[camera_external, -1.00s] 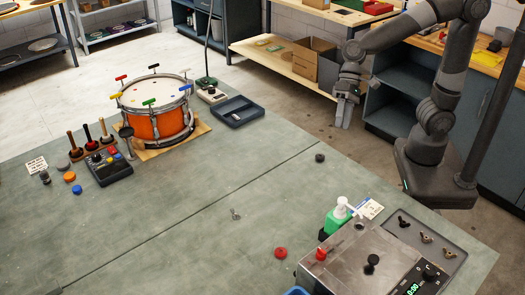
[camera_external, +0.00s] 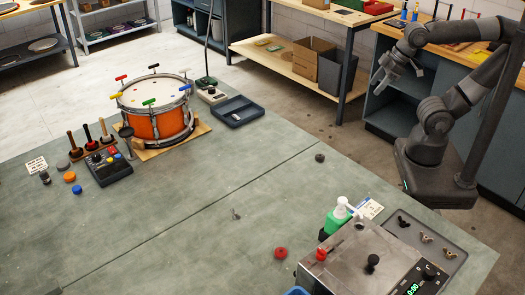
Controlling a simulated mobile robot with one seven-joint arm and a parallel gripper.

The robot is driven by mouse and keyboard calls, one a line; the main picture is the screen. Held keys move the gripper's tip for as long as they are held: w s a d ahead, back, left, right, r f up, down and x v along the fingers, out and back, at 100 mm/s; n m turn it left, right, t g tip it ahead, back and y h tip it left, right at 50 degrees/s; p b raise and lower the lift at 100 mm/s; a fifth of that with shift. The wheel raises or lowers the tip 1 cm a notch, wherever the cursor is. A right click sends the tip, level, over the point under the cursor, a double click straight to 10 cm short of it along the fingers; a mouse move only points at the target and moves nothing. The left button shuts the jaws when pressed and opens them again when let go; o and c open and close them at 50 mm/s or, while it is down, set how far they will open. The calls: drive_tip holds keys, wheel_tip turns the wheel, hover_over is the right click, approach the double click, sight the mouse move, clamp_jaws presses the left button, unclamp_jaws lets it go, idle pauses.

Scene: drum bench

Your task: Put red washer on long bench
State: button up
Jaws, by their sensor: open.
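A small red disc, which looks like the red washer (camera_external: 281,253), lies flat on the green-topped bench (camera_external: 180,235) near the front, left of a steel machine. This wide bench fills the foreground; I cannot tell whether it is the one called the long bench. My gripper (camera_external: 379,85) is open, with nothing seen between its fingers. It hangs in the air beyond the bench's right far edge, in front of the blue cabinet, well away from the red disc.
An orange drum (camera_external: 155,108) with coloured keys stands at the back left of the green bench. A green bottle (camera_external: 336,218) and the steel machine (camera_external: 350,262) stand at the front right. The bench's middle is mostly clear. A wooden bench (camera_external: 290,68) holds boxes behind.

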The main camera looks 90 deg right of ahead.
drive_tip(key=shift+a, duration=0.1)
drive_tip(key=w+a+f+m+g+y, duration=0.2)
drive_tip(key=w+a+f+m+y, duration=0.2)
drive_tip(key=w+a, duration=0.65)
drive_tip(key=w+a+f+m+g+y, duration=0.3)
drive_tip(key=w+a+m+y, duration=0.35)
drive_tip(key=a, duration=0.65)
drive_tip(key=m+y, duration=0.3)
drive_tip(key=m, duration=0.6)
approach(281, 248)
drive_tip(key=shift+s+d+r+n+t, duration=0.2)
drive_tip(key=shift+s+d+r, duration=0.15)
drive_tip(key=shift+d, duration=0.15)
drive_tip(key=shift+s+d+r+n+t, duration=0.1)
drive_tip(key=shift+s+d+r+t, duration=0.1)
drive_tip(key=shift+s+d+r, duration=0.25)
drive_tip(key=shift+w+a+f, duration=0.25)
drive_tip(key=shift+a+f, duration=0.1)
drive_tip(key=shift+f, duration=0.15)
drive_tip(key=x, duration=1)
drive_tip(key=shift+w+a, duration=0.1)
drive_tip(key=shift+w, duration=0.1)
drive_tip(key=shift+c, duration=0.4)
